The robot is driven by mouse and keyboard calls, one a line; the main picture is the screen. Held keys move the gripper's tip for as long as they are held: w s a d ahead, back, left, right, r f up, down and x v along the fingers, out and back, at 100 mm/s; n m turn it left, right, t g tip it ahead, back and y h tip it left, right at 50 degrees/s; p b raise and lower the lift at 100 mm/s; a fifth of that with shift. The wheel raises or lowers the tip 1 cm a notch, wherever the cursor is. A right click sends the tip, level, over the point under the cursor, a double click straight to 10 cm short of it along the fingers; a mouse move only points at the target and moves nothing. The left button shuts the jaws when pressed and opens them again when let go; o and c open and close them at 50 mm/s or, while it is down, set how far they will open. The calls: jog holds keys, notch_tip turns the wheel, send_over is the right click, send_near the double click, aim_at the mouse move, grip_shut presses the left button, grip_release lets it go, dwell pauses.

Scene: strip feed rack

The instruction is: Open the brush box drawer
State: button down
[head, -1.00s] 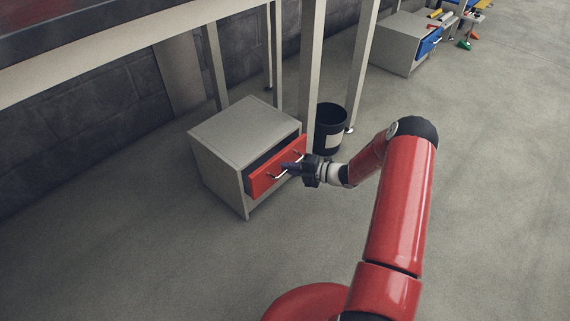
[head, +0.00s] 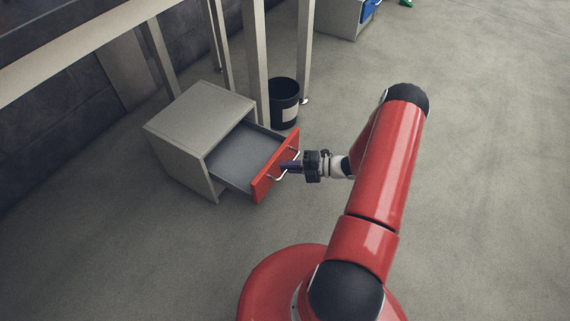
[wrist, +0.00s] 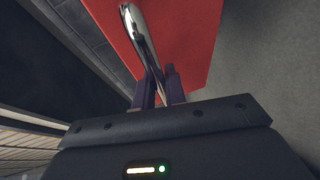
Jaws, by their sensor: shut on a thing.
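The brush box is a grey cabinet (head: 182,138) on the floor with one drawer that has a red front (head: 275,168). The drawer stands well out of the cabinet, and its grey inside (head: 240,155) looks empty in the part I see. My gripper (head: 288,167) is at the red front, shut on the silver bar handle (head: 281,176). In the wrist view the handle (wrist: 136,32) runs up from between my dark fingers (wrist: 160,88), with the red front (wrist: 180,30) behind it.
A black bin (head: 284,103) with a pale label stands behind the cabinet beside a table leg (head: 257,70). Another cabinet (head: 340,15) with a blue drawer is at the top. The floor to the right is clear.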

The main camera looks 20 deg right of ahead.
jog(key=c, duration=1.5)
grip_release()
jog(key=shift+o, duration=0.2)
jog(key=v, duration=0.7)
jog(key=shift+s+d, duration=0.25)
jog(key=shift+d, duration=0.1)
jog(key=shift+r, duration=0.1)
